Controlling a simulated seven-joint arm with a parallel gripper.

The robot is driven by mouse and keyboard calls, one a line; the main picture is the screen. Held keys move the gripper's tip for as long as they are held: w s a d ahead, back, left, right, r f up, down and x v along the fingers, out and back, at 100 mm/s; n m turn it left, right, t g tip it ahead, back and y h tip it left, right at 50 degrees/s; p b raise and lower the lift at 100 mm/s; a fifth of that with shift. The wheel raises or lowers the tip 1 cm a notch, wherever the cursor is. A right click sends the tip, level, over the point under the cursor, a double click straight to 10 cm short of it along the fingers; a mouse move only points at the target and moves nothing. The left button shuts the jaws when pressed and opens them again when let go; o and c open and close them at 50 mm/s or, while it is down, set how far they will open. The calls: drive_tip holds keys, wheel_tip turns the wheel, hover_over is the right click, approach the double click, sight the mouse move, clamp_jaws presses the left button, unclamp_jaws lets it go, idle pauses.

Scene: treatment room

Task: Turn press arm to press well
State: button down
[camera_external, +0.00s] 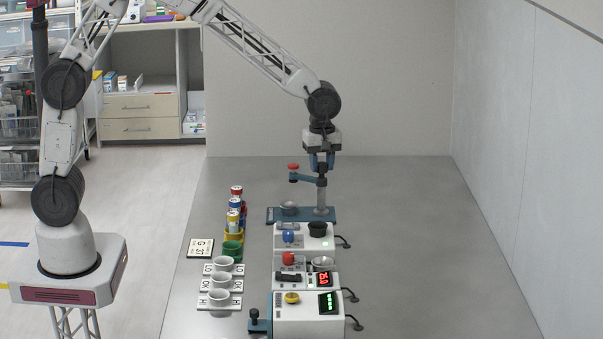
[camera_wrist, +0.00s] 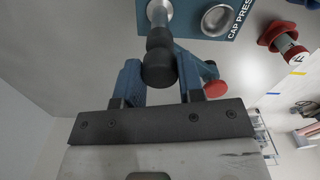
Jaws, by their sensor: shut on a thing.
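The cap press has a blue base plate (camera_external: 328,215) marked CAP PRESS, a metal post (camera_external: 321,197) and a shallow round metal well (camera_external: 289,208). The well also shows in the wrist view (camera_wrist: 217,20). The press arm (camera_external: 306,180) is a blue bar with a red knob (camera_external: 293,167) at its left end. My gripper (camera_external: 322,164) points down over the post and is shut on the dark hub (camera_wrist: 160,65) of the press arm. The red knob (camera_wrist: 215,88) sits above the well's side of the post; I cannot tell whether it is exactly over the well.
In front of the press stand white devices (camera_external: 310,310) with cables. The grey table (camera_external: 420,240) is clear at right.

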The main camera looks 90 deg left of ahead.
drive_tip(key=n, duration=0.6)
drive_tip(key=shift+r, duration=0.1)
idle(0.3)
drive_tip(key=c, duration=0.7)
unclamp_jaws()
drive_tip(key=shift+c, duration=0.2)
drive_tip(key=shift+r, duration=3.85)
